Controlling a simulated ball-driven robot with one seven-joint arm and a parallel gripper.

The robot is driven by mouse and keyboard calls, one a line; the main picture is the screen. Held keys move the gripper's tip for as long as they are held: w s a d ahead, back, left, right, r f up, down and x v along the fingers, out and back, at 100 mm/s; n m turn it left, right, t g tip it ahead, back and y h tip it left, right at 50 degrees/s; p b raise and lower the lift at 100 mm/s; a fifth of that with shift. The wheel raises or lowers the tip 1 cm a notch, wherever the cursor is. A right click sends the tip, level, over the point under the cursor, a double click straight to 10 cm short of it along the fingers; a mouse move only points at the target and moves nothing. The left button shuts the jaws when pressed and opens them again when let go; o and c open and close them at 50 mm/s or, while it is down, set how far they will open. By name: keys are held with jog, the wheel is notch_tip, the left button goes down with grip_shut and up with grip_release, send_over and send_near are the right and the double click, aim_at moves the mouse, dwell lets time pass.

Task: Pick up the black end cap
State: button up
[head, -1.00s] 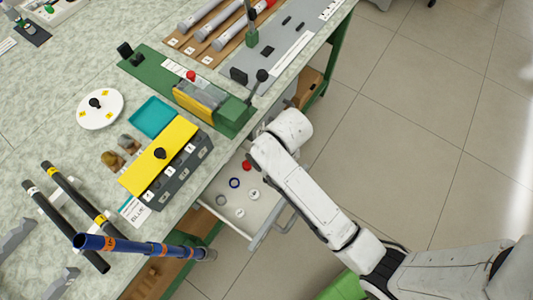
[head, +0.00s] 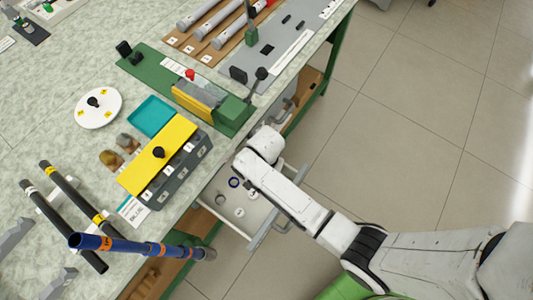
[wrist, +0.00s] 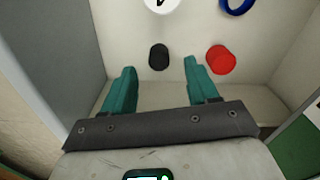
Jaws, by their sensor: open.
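The black end cap (wrist: 158,57) lies on the pale floor of the open drawer in the wrist view. My gripper (wrist: 163,72) is open and empty, with its two teal fingers apart. In the picture the cap sits just beyond the fingertips, between their lines and a little nearer the left one. The cap looks clear of both fingers; how high they are above it I cannot tell. In the head view my arm covers the cap and the gripper's fingers.
A red cap (wrist: 221,59) lies just beyond the right fingertip. A blue ring (wrist: 237,4) and a white disc (wrist: 161,4) lie farther off. The drawer (head: 222,222) has walls close on both sides, under the bench edge. A grey ring (head: 220,199) lies inside it.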

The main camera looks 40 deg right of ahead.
jog(key=shift+f, duration=1.9)
jog(key=shift+c, duration=0.3)
grip_shut()
